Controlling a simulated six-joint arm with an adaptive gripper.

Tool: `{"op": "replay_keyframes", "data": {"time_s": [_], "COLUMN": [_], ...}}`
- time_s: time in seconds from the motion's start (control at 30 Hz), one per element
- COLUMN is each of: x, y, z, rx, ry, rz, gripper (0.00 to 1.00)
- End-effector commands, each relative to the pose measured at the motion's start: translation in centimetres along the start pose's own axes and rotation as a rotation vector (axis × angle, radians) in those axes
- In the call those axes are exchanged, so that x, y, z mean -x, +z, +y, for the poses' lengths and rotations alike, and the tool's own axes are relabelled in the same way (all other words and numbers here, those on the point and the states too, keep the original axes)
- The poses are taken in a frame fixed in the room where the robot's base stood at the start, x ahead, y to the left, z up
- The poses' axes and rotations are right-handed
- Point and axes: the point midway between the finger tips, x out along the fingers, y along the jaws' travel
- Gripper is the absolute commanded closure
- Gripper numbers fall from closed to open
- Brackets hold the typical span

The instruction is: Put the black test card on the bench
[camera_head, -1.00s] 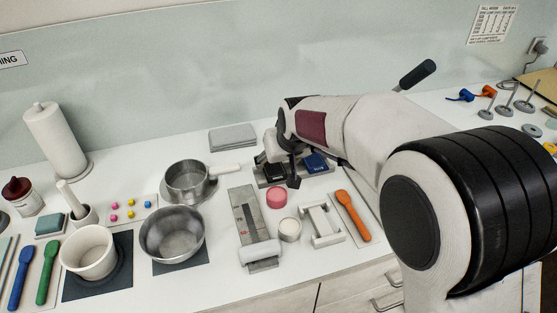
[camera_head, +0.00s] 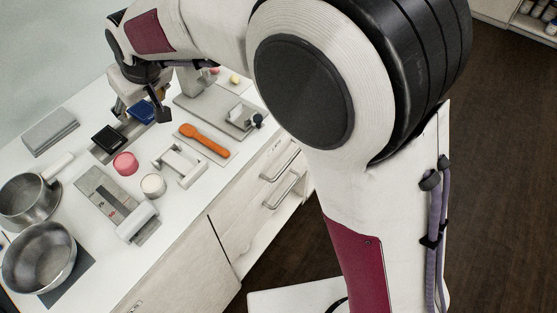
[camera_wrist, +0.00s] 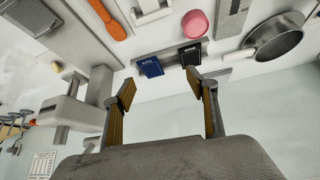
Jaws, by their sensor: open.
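The black test card (camera_head: 108,138) sits tilted in a grey holder (camera_head: 97,154), beside a blue card (camera_head: 142,111) in the same holder. The wrist view shows the black card (camera_wrist: 190,54) just beyond one fingertip and the blue card (camera_wrist: 150,66) to its left. My gripper (camera_head: 143,106) is near the holder, on the blue card's side in the head view. Its fingers (camera_wrist: 160,88) are spread apart with nothing between them and no visible contact with either card. The white bench (camera_head: 75,165) lies around the holder.
Bare bench shows between the cloth and holder.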

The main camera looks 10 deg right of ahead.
Motion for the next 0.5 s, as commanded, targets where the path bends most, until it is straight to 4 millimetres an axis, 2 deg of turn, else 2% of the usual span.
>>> {"op": "replay_keyframes", "data": {"time_s": [0.03,0.2,0.5], "x": [1.4,5.2,11.6], "y": [0.6,2.8,7.8], "z": [1.3,4.6,9.2], "rx": [-0.019,-0.073,-0.169], "ry": [0.012,0.045,0.102], "rz": [0.001,-0.005,-0.016], "gripper": [0.42,0.42,0.42]}}
